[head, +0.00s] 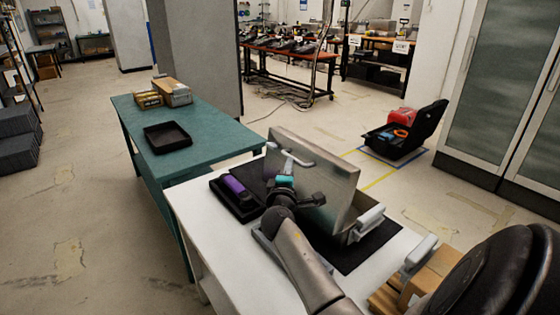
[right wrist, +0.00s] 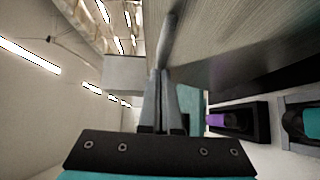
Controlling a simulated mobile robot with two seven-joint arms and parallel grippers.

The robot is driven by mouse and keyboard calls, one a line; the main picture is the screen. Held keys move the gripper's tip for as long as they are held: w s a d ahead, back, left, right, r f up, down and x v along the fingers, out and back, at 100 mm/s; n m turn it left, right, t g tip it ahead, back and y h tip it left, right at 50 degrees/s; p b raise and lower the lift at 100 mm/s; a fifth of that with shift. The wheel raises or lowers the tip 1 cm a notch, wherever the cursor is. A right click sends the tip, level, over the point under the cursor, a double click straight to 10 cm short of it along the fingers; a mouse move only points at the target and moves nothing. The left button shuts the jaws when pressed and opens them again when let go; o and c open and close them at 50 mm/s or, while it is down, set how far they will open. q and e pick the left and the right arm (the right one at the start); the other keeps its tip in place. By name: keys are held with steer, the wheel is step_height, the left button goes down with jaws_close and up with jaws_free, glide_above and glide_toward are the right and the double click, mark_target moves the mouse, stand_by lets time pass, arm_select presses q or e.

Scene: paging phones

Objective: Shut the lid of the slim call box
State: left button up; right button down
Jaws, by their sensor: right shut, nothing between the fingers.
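The slim call box is a metal box on the white table (head: 205,235). Its lid (head: 325,185) stands raised and nearly upright, with a pale bar handle (head: 297,157) near its upper left. Part of the box body (head: 354,226) shows at the lid's lower right; the rest is hidden. My right gripper (head: 288,167) is shut and empty beside the lid's left face, close to the handle. In the right wrist view its closed fingers (right wrist: 160,105) point at the lid (right wrist: 240,45); whether they touch is unclear. My left gripper is not in view.
A black tray with a purple item (head: 234,185) lies left of the lid. A black mat (head: 375,250) lies under the box. Brown cardboard (head: 430,272) stands at the lower right. A green table (head: 135,122) with a black tray (head: 167,137) stands behind left.

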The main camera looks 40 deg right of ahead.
mark_target(320, 151)
steer(key=d+p, duration=0.2)
steer(key=d+r+m+g+y+p, duration=0.1)
steer(key=d+p, duration=0.1)
steer(key=p, duration=0.1)
steer(key=d+r+m+y+p, duration=0.1)
steer(key=d+p, duration=0.1)
steer(key=shift+s+d+r+g, duration=0.2)
steer(key=shift+s+d+g, duration=0.05)
steer(key=shift+s+g, duration=0.1)
arm_select(q)
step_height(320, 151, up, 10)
steer(key=p, duration=0.2)
arm_select(e)
steer(key=shift+m+y, duration=0.6)
steer(key=d, duration=0.4)
steer(key=shift+s+d+f, duration=0.3)
steer(key=shift+f, duration=0.1)
arm_select(q)
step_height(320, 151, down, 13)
steer(key=b, duration=1.3)
arm_select(e)
steer(key=s+d+f, duration=0.1)
steer(key=d+f, duration=0.7)
steer(key=d, duration=0.5)
steer(key=shift+s+f, duration=0.15)
steer(key=shift+f, duration=0.1)
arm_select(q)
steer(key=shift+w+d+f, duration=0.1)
arm_select(e)
steer(key=shift+d, duration=0.1)
